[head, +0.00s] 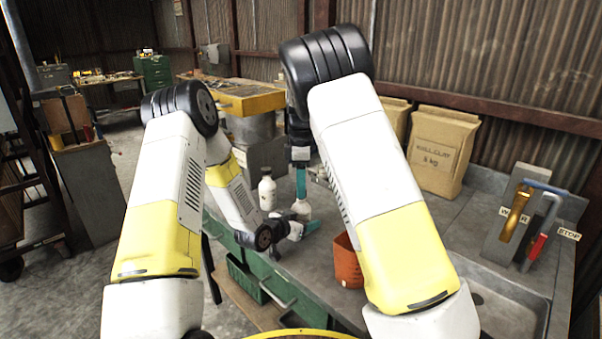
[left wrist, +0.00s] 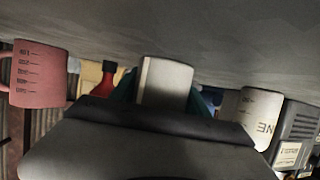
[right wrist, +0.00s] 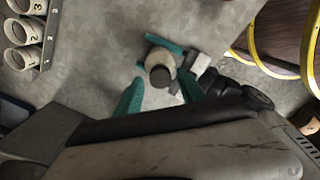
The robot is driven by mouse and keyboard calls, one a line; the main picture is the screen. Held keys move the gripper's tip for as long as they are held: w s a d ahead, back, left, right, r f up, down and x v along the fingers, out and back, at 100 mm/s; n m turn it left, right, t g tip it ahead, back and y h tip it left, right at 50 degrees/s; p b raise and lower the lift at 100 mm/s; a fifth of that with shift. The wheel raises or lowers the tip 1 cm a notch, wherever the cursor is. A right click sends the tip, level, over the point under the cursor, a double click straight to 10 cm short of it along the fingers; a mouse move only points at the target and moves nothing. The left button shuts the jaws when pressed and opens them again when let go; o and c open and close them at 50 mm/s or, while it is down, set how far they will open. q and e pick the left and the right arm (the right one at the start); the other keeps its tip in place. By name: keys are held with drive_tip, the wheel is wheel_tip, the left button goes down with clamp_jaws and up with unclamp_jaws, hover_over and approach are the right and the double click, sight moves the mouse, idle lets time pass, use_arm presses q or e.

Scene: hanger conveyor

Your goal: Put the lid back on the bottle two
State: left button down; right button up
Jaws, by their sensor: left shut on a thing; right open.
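A white bottle (head: 301,208) stands on the bench, held by my left gripper (head: 298,226), whose teal fingers are shut around it. It also fills the middle of the left wrist view (left wrist: 165,82), and its number is not readable. My right gripper (head: 301,180) is open, directly above this bottle, pointing down. In the right wrist view, the bottle's round top (right wrist: 160,76) lies between the right fingers, with a darker disc at its centre. I cannot tell whether that disc is a lid or the mouth. Another white bottle (head: 267,190) stands apart, to the left.
An orange measuring cup (head: 347,264) stands on the bench close to my right arm. A rack with numbered round openings (right wrist: 28,35) is near the bottle. Clay bags (head: 443,150), a sink (head: 508,305) and taps (head: 515,215) are to the right.

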drive_tip(key=shift+f, duration=0.4)
drive_tip(key=shift+c, duration=0.2)
clamp_jaws()
drive_tip(key=m, duration=1.2)
drive_tip(key=shift+m, duration=0.3)
drive_tip(key=m, duration=0.6)
drive_tip(key=shift+m, duration=0.3)
drive_tip(key=m, duration=0.8)
drive_tip(key=shift+o, duration=0.9)
unclamp_jaws()
